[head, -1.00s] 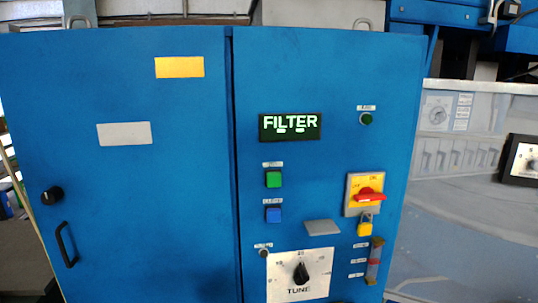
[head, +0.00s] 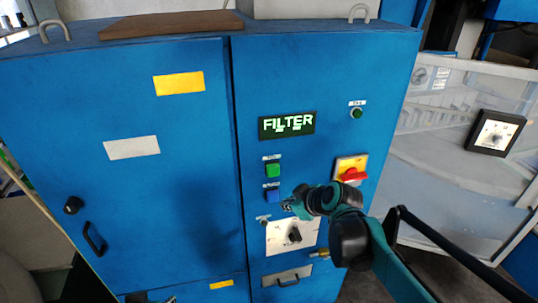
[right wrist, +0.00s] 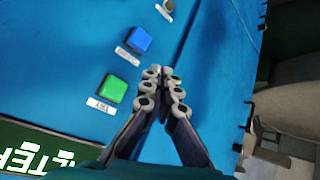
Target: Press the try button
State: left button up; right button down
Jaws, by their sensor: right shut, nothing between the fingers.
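A green square button (head: 273,170) and a blue square button (head: 272,195) sit on the blue cabinet's right door, below the lit FILTER display (head: 287,125). Each has a small white label above it in the head view, too small to read there. In the right wrist view the green button (right wrist: 112,89) has a label that seems to read TRY, and the blue button (right wrist: 138,40) lies beyond it. My right gripper (head: 287,205) is shut and empty, just right of and below the blue button. Its closed fingertips (right wrist: 160,72) appear beside both buttons, not on either. My left gripper is not in view.
A red and yellow rotary switch (head: 352,172) and a small round green button (head: 357,113) are on the right. A white TUNE dial plate (head: 284,240) lies below my gripper. The left door (head: 150,200) has a handle (head: 94,238) and knob.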

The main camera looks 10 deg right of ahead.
aim_at(273, 170)
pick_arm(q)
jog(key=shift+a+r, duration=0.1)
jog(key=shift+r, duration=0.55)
pick_arm(e)
jog(key=shift+w+r, duration=0.45)
jog(key=shift+r, duration=0.25)
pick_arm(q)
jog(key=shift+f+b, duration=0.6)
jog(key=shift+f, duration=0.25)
pick_arm(e)
jog(key=w, duration=0.8)
jog(key=shift+w, duration=0.4)
jog(key=shift+a, duration=0.15)
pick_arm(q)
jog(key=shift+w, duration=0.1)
pick_arm(e)
jog(key=shift+w, duration=0.45)
